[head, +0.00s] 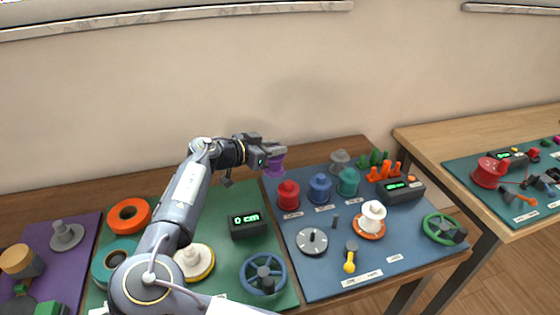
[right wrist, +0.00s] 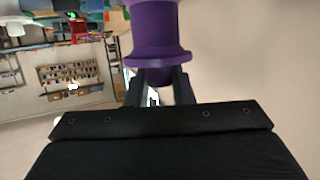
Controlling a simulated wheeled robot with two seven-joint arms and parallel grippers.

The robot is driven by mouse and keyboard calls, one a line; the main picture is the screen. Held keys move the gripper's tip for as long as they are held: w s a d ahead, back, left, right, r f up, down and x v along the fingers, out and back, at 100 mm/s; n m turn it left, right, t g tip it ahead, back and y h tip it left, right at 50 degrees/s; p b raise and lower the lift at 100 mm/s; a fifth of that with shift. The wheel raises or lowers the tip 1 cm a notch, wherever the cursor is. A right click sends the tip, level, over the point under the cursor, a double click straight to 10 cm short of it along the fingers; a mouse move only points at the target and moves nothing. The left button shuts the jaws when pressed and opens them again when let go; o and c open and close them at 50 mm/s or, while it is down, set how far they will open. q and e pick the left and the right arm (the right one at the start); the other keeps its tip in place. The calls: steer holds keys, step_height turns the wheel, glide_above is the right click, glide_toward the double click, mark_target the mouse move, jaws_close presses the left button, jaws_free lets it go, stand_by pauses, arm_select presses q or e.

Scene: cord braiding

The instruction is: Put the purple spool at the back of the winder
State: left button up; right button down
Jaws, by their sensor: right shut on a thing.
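The purple spool (head: 274,166) is in my right gripper (head: 268,152), in the air above the back left corner of the blue mat (head: 318,268). In the right wrist view, the two fingers (right wrist: 160,82) are shut on the lower end of the purple spool (right wrist: 155,35), below its wide flange. A white reel on an orange base (head: 370,222), a green handwheel (head: 443,229) and a black counter box (head: 402,190) stand on the blue mat. I cannot tell for certain which parts make up the winder. My left gripper is not in view.
Red (head: 288,196), blue (head: 319,188) and teal (head: 347,182) spools stand in a row right of my gripper. A grey flanged piece (head: 340,161) and orange pegs (head: 385,172) are behind. The green mat (head: 215,285) holds a counter (head: 248,225) and blue handwheel (head: 263,274).

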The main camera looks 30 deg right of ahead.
steer(key=w+d+f, duration=0.1)
steer(key=f, duration=0.2)
steer(key=w+d+f+p, duration=0.1)
steer(key=f, duration=0.2)
steer(key=w+d+f, duration=0.1)
steer(key=w+f, duration=0.1)
steer(key=f, duration=0.1)
steer(key=shift+w+d+f, duration=0.1)
steer(key=shift+d, duration=0.15)
steer(key=c, duration=1.3)
jaws_free()
steer(key=shift+o, duration=0.2)
steer(key=b+v, duration=0.1)
steer(key=v, duration=1.1)
